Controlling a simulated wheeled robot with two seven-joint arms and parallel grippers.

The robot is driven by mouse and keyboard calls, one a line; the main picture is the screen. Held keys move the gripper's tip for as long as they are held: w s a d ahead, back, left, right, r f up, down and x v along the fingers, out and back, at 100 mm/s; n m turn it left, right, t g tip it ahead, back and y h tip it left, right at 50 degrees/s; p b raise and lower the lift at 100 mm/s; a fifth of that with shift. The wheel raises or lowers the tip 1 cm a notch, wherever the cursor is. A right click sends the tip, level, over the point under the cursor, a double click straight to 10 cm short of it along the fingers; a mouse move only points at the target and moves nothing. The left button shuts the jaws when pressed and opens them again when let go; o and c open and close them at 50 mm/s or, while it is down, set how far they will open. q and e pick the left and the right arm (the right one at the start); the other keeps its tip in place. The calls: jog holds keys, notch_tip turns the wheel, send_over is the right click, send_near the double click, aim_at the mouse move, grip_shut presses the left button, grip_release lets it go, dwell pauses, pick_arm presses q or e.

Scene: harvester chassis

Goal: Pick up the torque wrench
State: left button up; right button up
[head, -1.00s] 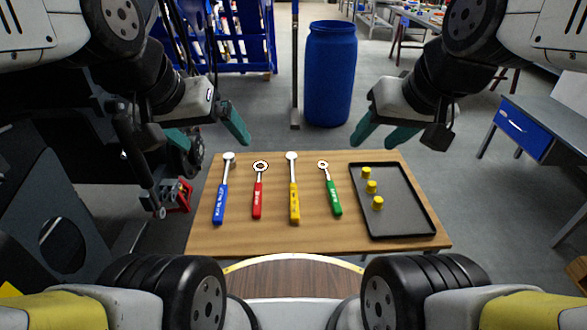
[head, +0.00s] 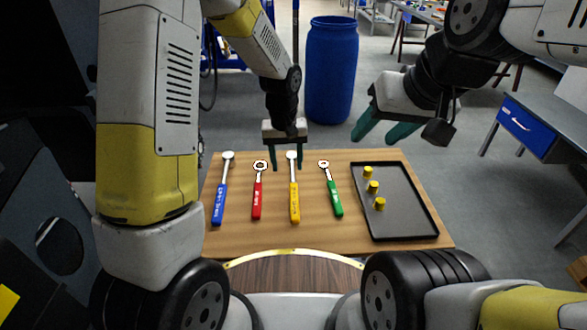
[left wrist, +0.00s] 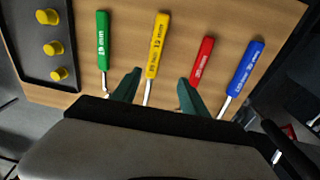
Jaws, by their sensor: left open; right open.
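Hand tools lie side by side on a wooden table (head: 235,240): a blue-handled one (head: 218,206), a red-handled one (head: 257,203), a yellow-handled one (head: 294,204) and a green-handled one (head: 335,203). The labels are too small to tell which is the torque wrench. My left gripper (head: 287,166) is open and points down over the heads of the red and yellow tools. In the left wrist view its fingers (left wrist: 159,79) straddle the yellow tool's shaft (left wrist: 156,50), apart from it. My right gripper (head: 373,138) is open and empty, beyond the table's far edge.
A black tray (head: 407,205) with three yellow cylinders (head: 373,187) sits on the table's right side. A blue barrel (head: 331,72) stands behind the table. A desk with a blue drawer (head: 524,122) is at the right. Bare wood surrounds the tools.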

pick_arm(q)
send_over(294, 194)
jog(key=shift+g, duration=0.3)
notch_tip(294, 194, down, 6)
jog(key=shift+s+d, duration=0.1)
notch_tip(294, 194, down, 8)
jog(key=shift+r, duration=0.1)
grip_shut()
dwell(1.1)
